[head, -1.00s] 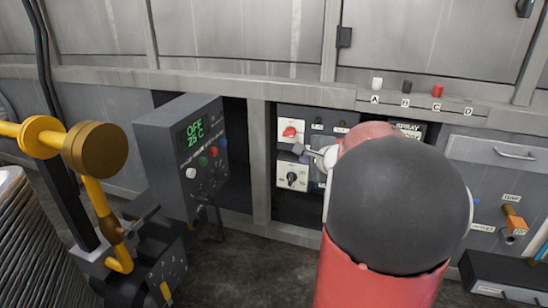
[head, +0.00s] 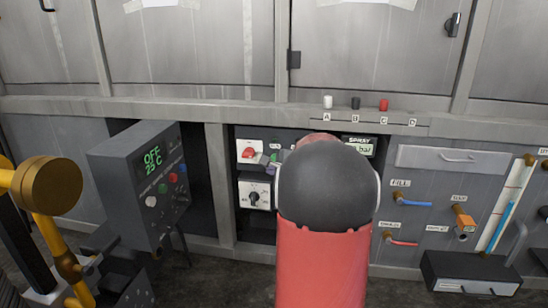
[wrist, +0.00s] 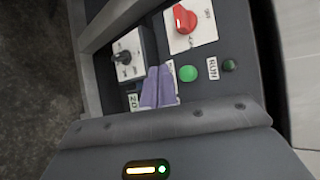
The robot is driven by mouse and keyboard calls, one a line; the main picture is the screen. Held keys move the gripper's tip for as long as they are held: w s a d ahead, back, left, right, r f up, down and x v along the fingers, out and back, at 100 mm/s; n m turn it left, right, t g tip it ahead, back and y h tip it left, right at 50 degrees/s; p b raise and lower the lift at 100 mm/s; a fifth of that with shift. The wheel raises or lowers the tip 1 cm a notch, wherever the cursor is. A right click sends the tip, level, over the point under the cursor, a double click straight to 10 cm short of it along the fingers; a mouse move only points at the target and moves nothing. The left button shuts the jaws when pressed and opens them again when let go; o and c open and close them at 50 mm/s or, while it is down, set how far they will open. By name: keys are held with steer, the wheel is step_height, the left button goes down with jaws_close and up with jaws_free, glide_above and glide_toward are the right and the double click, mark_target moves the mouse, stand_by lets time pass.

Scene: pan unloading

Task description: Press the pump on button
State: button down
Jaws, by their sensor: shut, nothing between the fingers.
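The control panel at the back has a round green button (wrist: 188,73), with a dark green lamp (wrist: 229,65) and a RUN label beyond it in the wrist view. No pump label is readable. My gripper (wrist: 158,72) is shut and empty, its purple fingers just left of the green button in the wrist view. They cover a label behind them; I cannot tell whether they touch the panel. In the head view my arm hides most of this part, and only a bit of the gripper (head: 271,168) shows.
A red rotary switch (wrist: 185,19) and a black selector knob (wrist: 122,57) sit close by. A SPRAY display (head: 360,146) is right of my arm. A grey box reading OFF (head: 120,178) stands left, with a yellow pipe (head: 57,226) nearer.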

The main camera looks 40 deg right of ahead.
steer(key=shift+w+d, duration=1.2)
steer(key=shift+d, duration=0.15)
steer(key=shift+d, duration=0.1)
stand_by(1.1)
steer(key=shift+w+d, duration=0.2)
steer(key=shift+w, duration=0.05)
steer(key=shift+w+d, duration=0.3)
steer(key=shift+d, duration=0.1)
stand_by(0.8)
stand_by(0.3)
steer(key=shift+s+a+b, duration=0.6)
steer(key=shift+a, duration=0.1)
steer(key=shift+s+a+b, duration=0.45)
steer(key=shift+s+a, duration=1.2)
steer(key=shift+a, duration=0.3)
